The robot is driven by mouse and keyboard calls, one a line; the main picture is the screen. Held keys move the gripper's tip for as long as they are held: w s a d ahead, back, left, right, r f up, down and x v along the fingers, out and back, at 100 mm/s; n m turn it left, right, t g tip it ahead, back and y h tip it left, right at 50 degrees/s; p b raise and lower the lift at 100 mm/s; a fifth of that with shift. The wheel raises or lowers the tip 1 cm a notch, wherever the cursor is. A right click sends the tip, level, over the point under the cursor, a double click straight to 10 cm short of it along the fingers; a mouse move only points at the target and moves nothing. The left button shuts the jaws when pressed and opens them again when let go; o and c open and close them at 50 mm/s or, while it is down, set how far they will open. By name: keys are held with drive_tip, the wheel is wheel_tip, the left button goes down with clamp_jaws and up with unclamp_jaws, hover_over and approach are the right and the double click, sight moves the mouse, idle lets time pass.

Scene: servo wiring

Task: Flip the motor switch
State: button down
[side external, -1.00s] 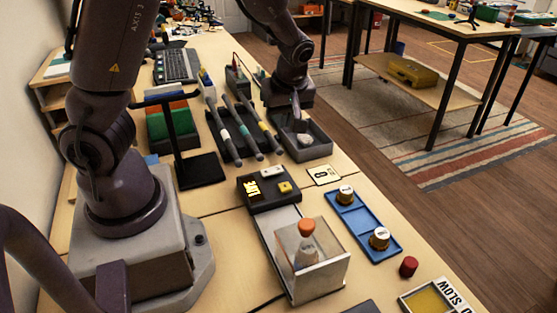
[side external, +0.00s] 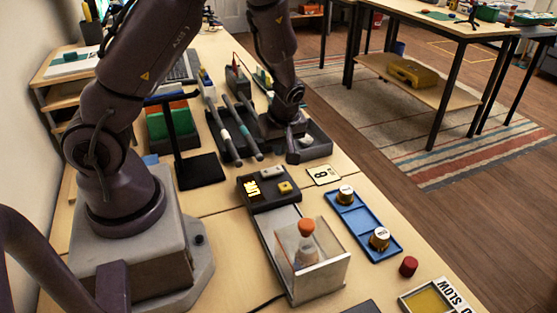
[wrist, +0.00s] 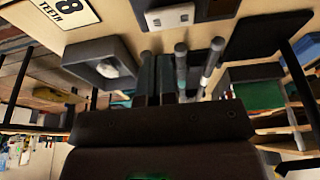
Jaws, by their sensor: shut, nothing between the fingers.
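A dark control box (side external: 268,190) with a lit yellow label, a white block (side external: 272,172) and a yellow block (side external: 285,187) sits mid-table in the side view. I cannot tell which part is the motor switch. In the wrist view the white block (wrist: 170,17) shows two dark holes at the top edge, beyond the fingertips; the yellow block is out of that view. My gripper (side external: 291,152) is low by the grey tray, behind the control box, apart from it. In the wrist view its two fingers (wrist: 157,62) are together and empty.
The grey tray (wrist: 104,58) holds a pale part. Banded rods (side external: 228,135) lie beside my gripper. A black stand (side external: 200,170) is to the left. A clear case (side external: 313,262) and a blue tray (side external: 365,225) are in front. An "8 teeth" card (side external: 323,175) lies beside the control box.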

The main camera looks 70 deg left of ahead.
sight(277, 169)
drive_tip(key=shift+a+f, duration=0.1)
drive_tip(key=shift+f, duration=2.3)
drive_tip(key=shift+w+f, duration=0.1)
drive_tip(key=shift+f, duration=0.25)
drive_tip(key=shift+s+r, duration=0.35)
drive_tip(key=shift+s, duration=0.4)
